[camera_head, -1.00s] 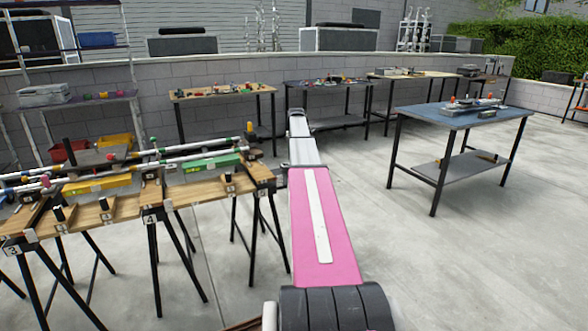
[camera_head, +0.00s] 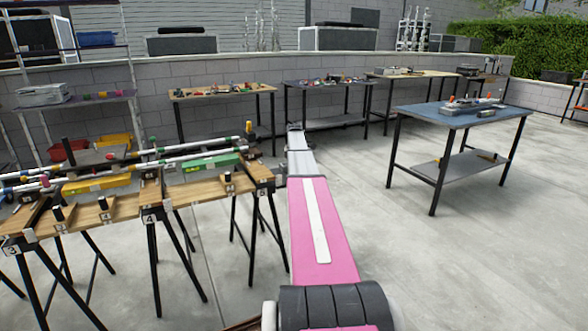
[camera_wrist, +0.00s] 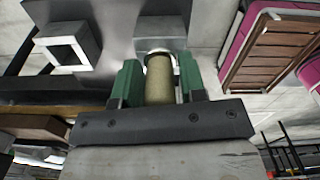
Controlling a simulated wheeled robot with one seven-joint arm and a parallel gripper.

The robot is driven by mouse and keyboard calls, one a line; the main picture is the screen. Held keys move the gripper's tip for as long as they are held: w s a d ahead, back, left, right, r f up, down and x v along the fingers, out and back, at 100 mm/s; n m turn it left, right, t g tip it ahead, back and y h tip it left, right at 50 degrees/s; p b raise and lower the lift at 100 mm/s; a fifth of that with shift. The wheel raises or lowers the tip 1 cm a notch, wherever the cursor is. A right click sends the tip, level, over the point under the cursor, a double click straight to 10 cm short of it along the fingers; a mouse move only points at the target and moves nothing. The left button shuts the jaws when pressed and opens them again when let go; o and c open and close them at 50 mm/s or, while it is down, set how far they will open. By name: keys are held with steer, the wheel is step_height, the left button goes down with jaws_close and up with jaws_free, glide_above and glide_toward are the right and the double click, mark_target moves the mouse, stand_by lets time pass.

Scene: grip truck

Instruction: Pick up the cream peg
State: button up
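The cream peg (camera_wrist: 160,80) is a tan cylinder standing between the two green fingers of my gripper (camera_wrist: 160,84) in the wrist view. I cannot tell whether the peg touches this block. In the head view my arm stretches forward to the right of the trestle bench; the fingers and the peg cannot be made out there.
A wooden trestle bench (camera_head: 197,193) with long rods and several small upright pegs stands at the left. A blue-topped table (camera_head: 440,115) stands at the right. More worktables line the wall. A square hollow metal piece (camera_wrist: 65,55) is left of the peg. Floor between is open.

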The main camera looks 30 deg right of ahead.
jaws_close()
steer(key=shift+r, duration=0.8)
step_height(320, 180, up, 3)
steer(key=shift+f, duration=0.2)
steer(key=s+a+r, duration=0.1)
steer(key=a+r, duration=0.6)
steer(key=a, duration=0.5)
step_height(320, 180, up, 7)
steer(key=shift+s+d+r, duration=0.15)
steer(key=shift+d, duration=0.05)
